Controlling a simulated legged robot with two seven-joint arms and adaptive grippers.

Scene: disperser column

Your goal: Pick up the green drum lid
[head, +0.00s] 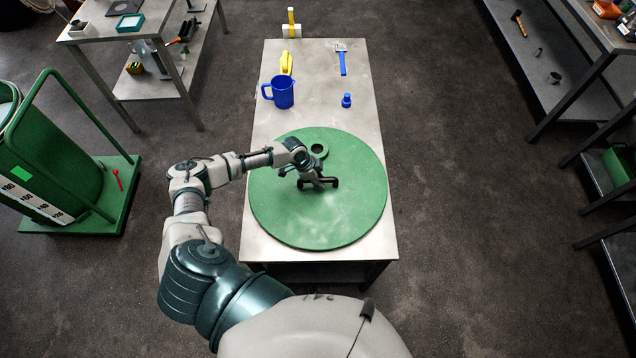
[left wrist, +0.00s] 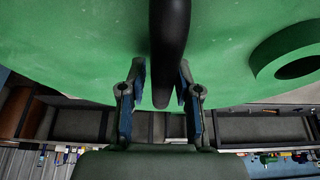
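The green drum lid (head: 345,220) is a large round disc lying flat on the metal table. A black handle (head: 334,183) stands near its middle, and a green ring with a dark hole (head: 319,151) is near its far edge. My left gripper (head: 318,183) is over the lid at the handle. In the left wrist view, the black handle (left wrist: 170,50) lies between the two fingers of my left gripper (left wrist: 162,75). The fingers look open, with a visible gap on the left side; contact on the right side is unclear. My right gripper is not in view.
On the table's (head: 385,243) far half are a blue jug (head: 282,92), a blue bottle (head: 346,100), a yellow object (head: 286,63) and a blue-handled tool (head: 342,62). The floor between is clear.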

